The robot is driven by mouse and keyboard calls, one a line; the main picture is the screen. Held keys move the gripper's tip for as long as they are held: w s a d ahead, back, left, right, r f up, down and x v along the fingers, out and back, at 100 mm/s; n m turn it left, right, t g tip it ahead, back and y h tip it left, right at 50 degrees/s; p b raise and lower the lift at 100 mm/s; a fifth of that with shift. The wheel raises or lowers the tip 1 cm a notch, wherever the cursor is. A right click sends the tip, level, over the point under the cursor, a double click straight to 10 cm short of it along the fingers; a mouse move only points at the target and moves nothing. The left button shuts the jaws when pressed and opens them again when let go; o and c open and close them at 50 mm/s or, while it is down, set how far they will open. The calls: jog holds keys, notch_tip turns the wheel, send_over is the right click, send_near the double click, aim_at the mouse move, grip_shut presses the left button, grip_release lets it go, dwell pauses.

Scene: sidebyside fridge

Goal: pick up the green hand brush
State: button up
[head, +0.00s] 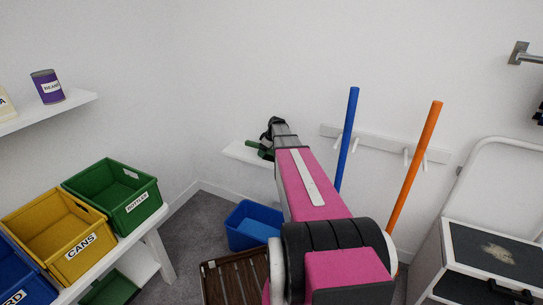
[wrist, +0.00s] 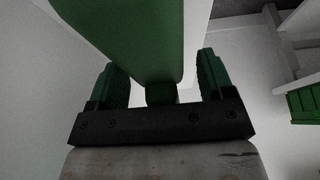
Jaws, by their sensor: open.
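The green hand brush (head: 254,145) lies at the small white wall shelf in the head view, partly hidden by my gripper (head: 268,137). In the wrist view the green brush (wrist: 135,40) fills the top middle, very close to the camera. A narrower green part of it shows lower down, between the two fingers. My gripper (wrist: 162,78) is open, with one dark green-padded finger on each side of the brush. I cannot tell whether either finger touches it.
The white shelf (head: 237,153) is fixed to the wall. A blue bin (head: 250,226) and a brown slatted crate (head: 232,277) stand below. Blue (head: 347,140) and orange (head: 415,160) poles hang right of my arm. Green (head: 113,200) and yellow (head: 58,235) bins stand left.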

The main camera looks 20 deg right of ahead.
jog(key=shift+w+a+f, duration=0.1)
jog(key=shift+f, duration=0.15)
jog(key=c, duration=1)
jog(key=shift+r, duration=0.1)
notch_tip(320, 180, up, 4)
jog(key=shift+r, duration=0.2)
jog(key=s+a+r, duration=0.2)
jog(key=s, duration=0.1)
jog(key=s+a+r, duration=0.2)
jog(key=s, duration=0.1)
jog(key=s+a+r, duration=0.2)
jog(key=s, duration=0.1)
jog(key=shift+s+a+r, duration=0.25)
jog(key=shift+s, duration=0.15)
jog(key=shift+o, duration=0.4)
jog(key=shift+a, duration=0.1)
